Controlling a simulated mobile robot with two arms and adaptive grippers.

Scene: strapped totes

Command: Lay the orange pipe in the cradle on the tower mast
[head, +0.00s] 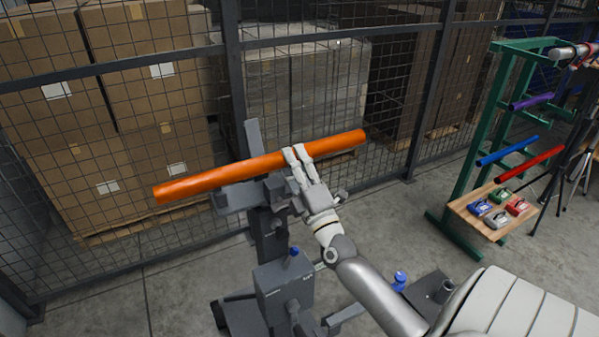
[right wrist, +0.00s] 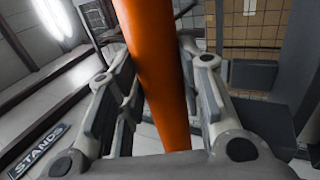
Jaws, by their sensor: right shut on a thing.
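The orange pipe (head: 225,174) is held at the tower mast (head: 271,235), tilted in the head view with its right end higher. My right gripper (head: 296,155) is shut on the pipe right of its middle. In the right wrist view the pipe (right wrist: 150,60) runs between the two fingers (right wrist: 160,95). A grey upright plate (head: 253,137) rises behind the pipe. I cannot tell whether the pipe touches the cradle. My left gripper is not in view.
A wire mesh fence (head: 400,95) stands behind the mast, with stacked cartons (head: 140,75) beyond it. A green rack (head: 480,150) at right holds purple, blue and red pipes and a wooden shelf with several small devices. Open floor (head: 395,225) lies between mast and rack.

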